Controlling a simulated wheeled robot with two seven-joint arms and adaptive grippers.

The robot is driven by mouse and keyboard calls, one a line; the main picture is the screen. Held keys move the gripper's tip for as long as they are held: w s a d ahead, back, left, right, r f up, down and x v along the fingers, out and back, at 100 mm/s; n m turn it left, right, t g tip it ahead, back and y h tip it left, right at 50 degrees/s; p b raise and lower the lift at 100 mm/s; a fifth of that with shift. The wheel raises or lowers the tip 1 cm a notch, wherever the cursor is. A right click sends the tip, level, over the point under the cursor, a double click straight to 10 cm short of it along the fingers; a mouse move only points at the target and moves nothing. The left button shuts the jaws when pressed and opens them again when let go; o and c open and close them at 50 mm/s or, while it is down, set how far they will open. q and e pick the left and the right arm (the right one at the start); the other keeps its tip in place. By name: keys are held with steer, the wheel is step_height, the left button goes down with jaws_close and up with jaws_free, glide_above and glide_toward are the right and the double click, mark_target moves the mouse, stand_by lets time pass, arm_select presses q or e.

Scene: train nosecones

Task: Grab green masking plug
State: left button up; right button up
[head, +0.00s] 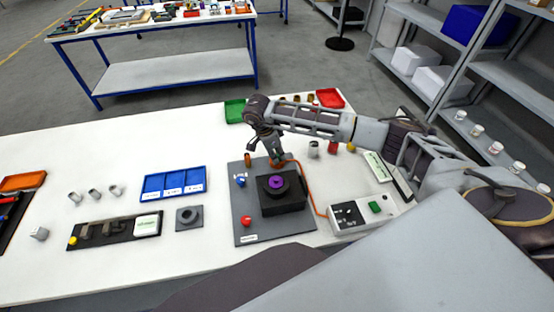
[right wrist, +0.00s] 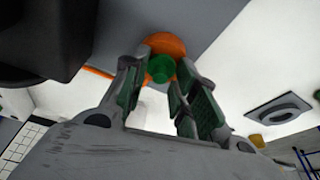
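The green masking plug (right wrist: 161,69) shows in the right wrist view, in front of an orange round piece (right wrist: 166,44). My right gripper (right wrist: 157,68) is open around the plug, with a fingertip on each side of it. A small gap shows on the left; whether the right fingertip touches it I cannot tell. In the head view my right gripper (head: 263,157) points down at the far edge of the grey plate (head: 247,215), and the plug is hidden there. My left gripper is out of view.
A black block with a purple ring (head: 277,182) stands on the plate, close to my gripper. An orange cable (head: 309,190) runs to a control box (head: 365,214) at the right. A blue tray (head: 173,199) lies left of the plate.

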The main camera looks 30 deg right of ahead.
steer(key=shift+r, duration=0.1)
stand_by(0.4)
steer(key=shift+r, duration=0.4)
jaws_close()
step_height(320, 180, up, 9)
steer(key=b, duration=0.1)
steer(key=shift+b, duration=0.4)
